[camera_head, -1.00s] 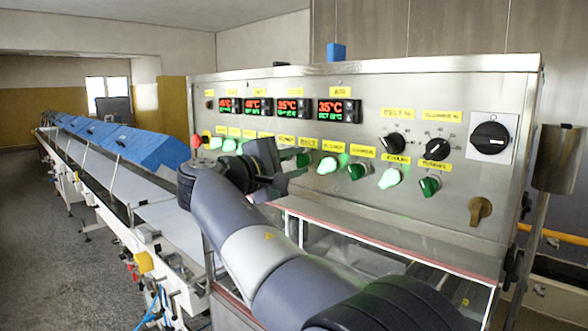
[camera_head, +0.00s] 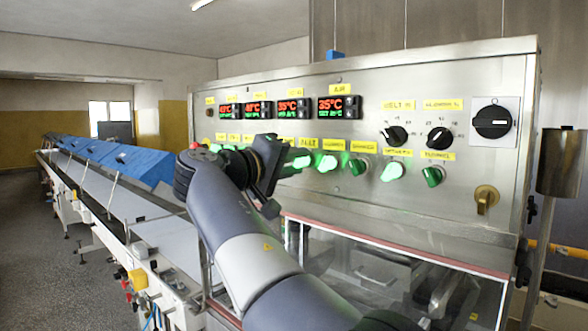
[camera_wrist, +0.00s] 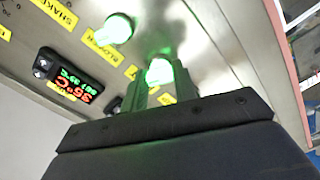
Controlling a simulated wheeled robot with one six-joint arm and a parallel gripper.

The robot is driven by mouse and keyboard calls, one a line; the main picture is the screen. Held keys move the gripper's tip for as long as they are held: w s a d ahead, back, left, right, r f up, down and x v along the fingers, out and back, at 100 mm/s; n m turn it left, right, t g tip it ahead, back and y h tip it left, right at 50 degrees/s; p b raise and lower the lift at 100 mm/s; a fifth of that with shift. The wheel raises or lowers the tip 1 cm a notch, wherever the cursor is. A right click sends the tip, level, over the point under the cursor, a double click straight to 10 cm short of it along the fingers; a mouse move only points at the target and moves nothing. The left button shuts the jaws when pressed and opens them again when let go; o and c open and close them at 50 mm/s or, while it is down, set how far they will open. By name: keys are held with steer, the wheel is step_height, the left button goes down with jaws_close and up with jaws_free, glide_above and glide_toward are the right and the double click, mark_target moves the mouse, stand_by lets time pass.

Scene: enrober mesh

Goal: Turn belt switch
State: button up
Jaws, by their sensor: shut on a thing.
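The control panel (camera_head: 460,110) carries a row of green switches under yellow labels. The belt switch (camera_head: 298,158) glows bright green under its label in the head view, partly hidden by my gripper (camera_head: 283,170). In the wrist view, the glowing switch (camera_wrist: 158,71) sits between the fingers of my gripper (camera_wrist: 158,86), which is shut on it. The switch's exact angle is hard to tell because of the glare and the fingers.
The lit blower switch (camera_head: 327,163) is close to the right of the gripper. Black dials (camera_head: 439,138), a main switch (camera_head: 493,119) and temperature displays (camera_head: 338,107) are on the panel. Clear guards (camera_head: 380,270) lie below. A long conveyor (camera_head: 110,190) runs off left.

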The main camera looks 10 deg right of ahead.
steer(key=shift+f+m, duration=0.1)
steer(key=shift+m, duration=0.3)
steer(key=o, duration=1)
steer(key=b+v, duration=0.2)
steer(key=v, duration=0.8)
steer(key=shift+s+a, duration=0.25)
steer(key=shift+a, duration=0.1)
steer(key=p+x, duration=0.2)
steer(key=x, duration=0.9)
